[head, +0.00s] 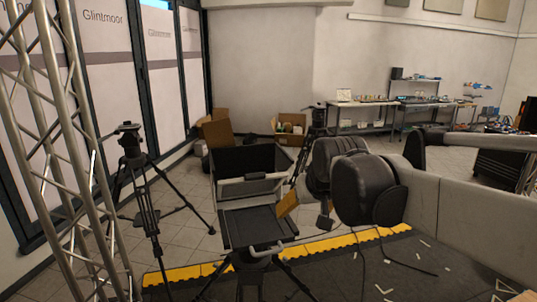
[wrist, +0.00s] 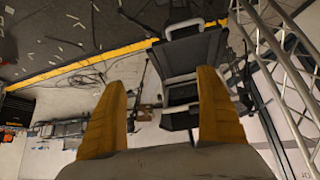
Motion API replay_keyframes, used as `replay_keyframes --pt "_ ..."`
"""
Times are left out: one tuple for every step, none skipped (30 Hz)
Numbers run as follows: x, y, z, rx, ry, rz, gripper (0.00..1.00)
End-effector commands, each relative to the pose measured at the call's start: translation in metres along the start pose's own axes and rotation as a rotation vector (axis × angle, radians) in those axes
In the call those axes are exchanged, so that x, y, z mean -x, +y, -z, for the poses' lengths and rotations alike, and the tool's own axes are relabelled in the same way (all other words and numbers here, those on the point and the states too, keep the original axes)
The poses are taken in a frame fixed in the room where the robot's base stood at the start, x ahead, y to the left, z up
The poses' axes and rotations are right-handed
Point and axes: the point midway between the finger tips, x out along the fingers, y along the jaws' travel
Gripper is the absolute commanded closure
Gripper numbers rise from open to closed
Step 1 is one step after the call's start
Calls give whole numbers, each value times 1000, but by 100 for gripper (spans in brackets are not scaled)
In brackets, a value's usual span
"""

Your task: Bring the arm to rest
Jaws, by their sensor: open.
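My arm reaches in from the right in the head view, with its dark rounded wrist joints near the middle.
A metal truss (head: 62,130) and a black tripod (head: 140,185) stand at the left. A dark mat with a yellow edge (head: 340,242) lies in front. Cardboard boxes (head: 218,132) and benches with equipment (head: 362,104) are at the back. Tiled floor between is partly clear.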

Motion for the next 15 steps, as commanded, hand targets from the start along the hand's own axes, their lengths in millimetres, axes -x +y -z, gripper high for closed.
replay_keyframes --pt "-14 13 -53 -18 -5 -14 15" --pt "-14 19 -77 -28 -8 -21 15" --pt "-16 26 -109 -40 -12 -31 15" --pt "-18 32 -133 -50 -15 -38 15" --pt "-20 36 -158 -60 -18 -46 15" --pt "-25 42 -190 -72 -22 -55 15" --pt "-29 46 -213 -81 -24 -62 15" --pt "-33 48 -236 -89 -27 -68 15" --pt "-39 52 -263 -100 -30 -76 15" --pt "-43 54 -281 -107 -32 -81 15" --pt "-47 55 -298 -113 -34 -86 15" --pt "-52 57 -318 -121 -36 -91 15" --pt "-55 58 -331 -126 -38 -95 15" --pt "-58 59 -342 -130 -39 -98 15" --pt "-61 60 -354 -135 -41 -101 15"
